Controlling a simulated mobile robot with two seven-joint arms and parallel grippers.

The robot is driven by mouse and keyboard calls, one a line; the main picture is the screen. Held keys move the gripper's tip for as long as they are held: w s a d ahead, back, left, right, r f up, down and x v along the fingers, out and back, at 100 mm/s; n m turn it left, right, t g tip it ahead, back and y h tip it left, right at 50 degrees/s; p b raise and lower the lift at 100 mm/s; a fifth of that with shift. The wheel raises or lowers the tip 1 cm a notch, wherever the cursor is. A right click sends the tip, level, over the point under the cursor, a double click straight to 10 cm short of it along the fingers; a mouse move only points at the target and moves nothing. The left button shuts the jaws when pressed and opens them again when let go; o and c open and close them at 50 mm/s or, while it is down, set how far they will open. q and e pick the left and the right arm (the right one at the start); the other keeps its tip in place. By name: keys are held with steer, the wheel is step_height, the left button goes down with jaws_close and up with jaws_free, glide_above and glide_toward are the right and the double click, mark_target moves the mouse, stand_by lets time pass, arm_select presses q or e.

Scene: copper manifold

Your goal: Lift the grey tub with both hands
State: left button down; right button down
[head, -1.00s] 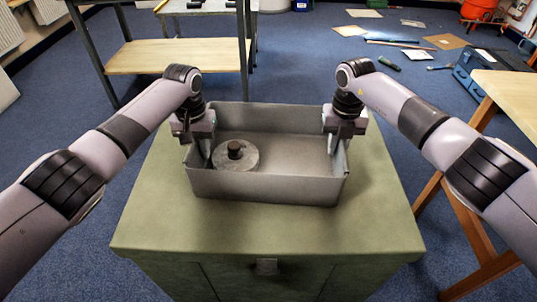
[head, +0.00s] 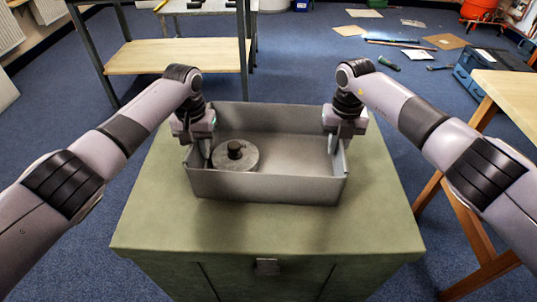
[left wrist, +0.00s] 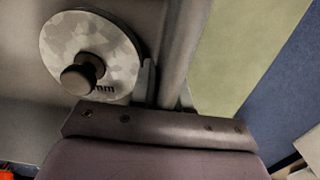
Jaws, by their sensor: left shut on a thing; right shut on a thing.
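The grey tub (head: 270,188) is at the green cabinet top in the head view. A round grey weight with a black knob (head: 236,156) lies inside it at the left; the weight also shows in the left wrist view (left wrist: 70,40). My left gripper (head: 203,150) is shut on the tub's left wall. The wall passes between its fingers in the left wrist view (left wrist: 168,95). My right gripper (head: 341,140) is shut on the tub's right wall. The tub looks level. I cannot tell clearly whether its underside touches the cabinet.
The green cabinet (head: 160,225) has clear top surface around the tub. A metal-framed shelf (head: 175,56) stands behind at the left. A wooden-legged table (head: 510,95) stands at the right. Boards and tools (head: 395,44) lie on the blue floor at the back.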

arm_select(q)
steer(key=shift+r, duration=0.15)
arm_select(e)
steer(key=shift+r, duration=0.15)
stand_by(0.5)
arm_select(q)
steer(key=shift+r, duration=0.1)
arm_select(e)
steer(key=shift+r, duration=0.1)
